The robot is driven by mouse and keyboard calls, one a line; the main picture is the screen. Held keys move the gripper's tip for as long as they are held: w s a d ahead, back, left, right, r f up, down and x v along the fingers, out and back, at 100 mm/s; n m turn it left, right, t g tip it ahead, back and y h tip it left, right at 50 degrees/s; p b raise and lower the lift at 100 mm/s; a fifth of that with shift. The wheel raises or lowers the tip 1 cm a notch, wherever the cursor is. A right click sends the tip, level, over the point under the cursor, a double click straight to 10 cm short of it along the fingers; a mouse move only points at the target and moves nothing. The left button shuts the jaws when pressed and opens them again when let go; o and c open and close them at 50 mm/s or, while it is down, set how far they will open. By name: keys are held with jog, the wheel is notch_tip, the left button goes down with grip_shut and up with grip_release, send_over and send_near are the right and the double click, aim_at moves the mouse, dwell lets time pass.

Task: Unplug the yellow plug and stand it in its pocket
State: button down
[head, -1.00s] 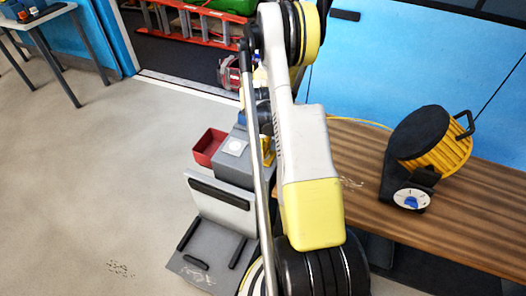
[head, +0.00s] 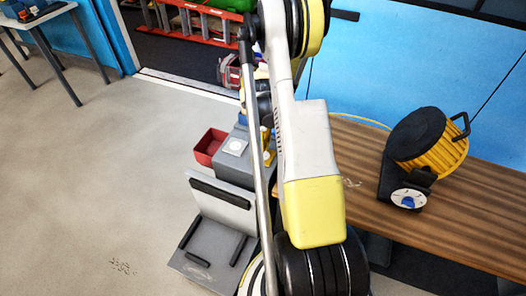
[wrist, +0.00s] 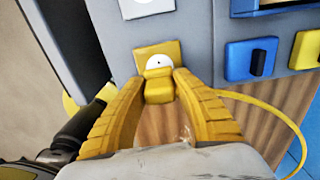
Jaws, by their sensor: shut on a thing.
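My gripper (wrist: 160,84) is shut on the yellow plug (wrist: 158,90) in the wrist view, one ribbed yellow finger on each side of it. The plug is in front of and just below a yellow plate (wrist: 172,48) with a white round face and a small dark hole. I cannot tell whether any part of the plug is still in the socket. A yellow cable (wrist: 270,106) loops away to the right. To the right are a blue block (wrist: 250,60) with a dark slot and a yellow one (wrist: 306,48), partly cut off. In the head view my arm mostly hides the gripper.
The grey station (head: 210,207) stands on the floor, with a red bin (head: 209,147) beside it.

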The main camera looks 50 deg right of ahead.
jog(key=shift+r, duration=0.2)
jog(key=shift+r+p, duration=0.65)
jog(key=shift+r, duration=0.85)
